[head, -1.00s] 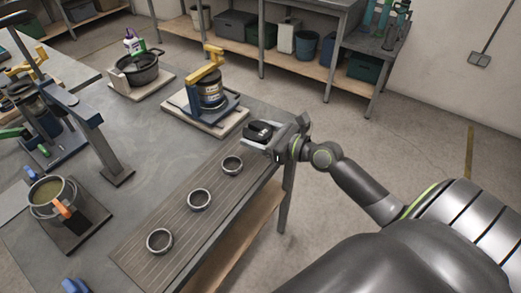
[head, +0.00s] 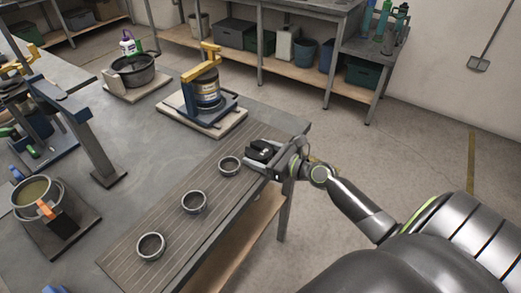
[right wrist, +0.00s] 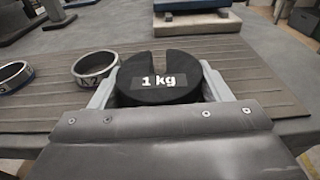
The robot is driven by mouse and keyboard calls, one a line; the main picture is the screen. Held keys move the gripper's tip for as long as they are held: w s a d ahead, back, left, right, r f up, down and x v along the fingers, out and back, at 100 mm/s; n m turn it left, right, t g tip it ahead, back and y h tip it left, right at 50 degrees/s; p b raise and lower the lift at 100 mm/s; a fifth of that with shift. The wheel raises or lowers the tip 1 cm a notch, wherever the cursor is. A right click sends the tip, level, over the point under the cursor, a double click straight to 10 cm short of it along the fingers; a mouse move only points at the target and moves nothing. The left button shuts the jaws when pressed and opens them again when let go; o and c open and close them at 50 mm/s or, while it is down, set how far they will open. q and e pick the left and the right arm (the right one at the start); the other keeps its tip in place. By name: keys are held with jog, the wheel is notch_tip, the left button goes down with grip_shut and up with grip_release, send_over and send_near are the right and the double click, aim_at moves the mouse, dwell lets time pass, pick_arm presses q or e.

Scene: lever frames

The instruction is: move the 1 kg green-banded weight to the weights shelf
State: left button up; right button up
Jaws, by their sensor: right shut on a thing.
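The 1 kg weight (right wrist: 158,82) is a black slotted disc with a white "1 kg" label in the right wrist view. It lies level between the jaws of my right gripper (head: 262,152), which is shut on it. Its green band does not show from here. In the head view the gripper is over the right edge of a ribbed grey-brown board (head: 176,231), just right of the farthest ring. I cannot tell whether the weight touches the board. Nothing in view is clearly marked as the weights shelf. My left gripper is not in view.
Three metal rings stand in a row on the board: far (head: 229,173), middle (head: 194,210) and near (head: 150,257). A blue-and-yellow press (head: 204,73) stands behind. A pot (head: 134,70) and a bucket with an orange clip (head: 46,209) stand left. Floor (head: 405,150) is clear right.

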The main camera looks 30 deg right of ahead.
jog(key=shift+r, duration=0.1)
jog(key=o, duration=1.1)
jog(key=shift+f, duration=0.2)
jog(key=shift+o, duration=0.5)
jog(key=shift+s+r, duration=0.1)
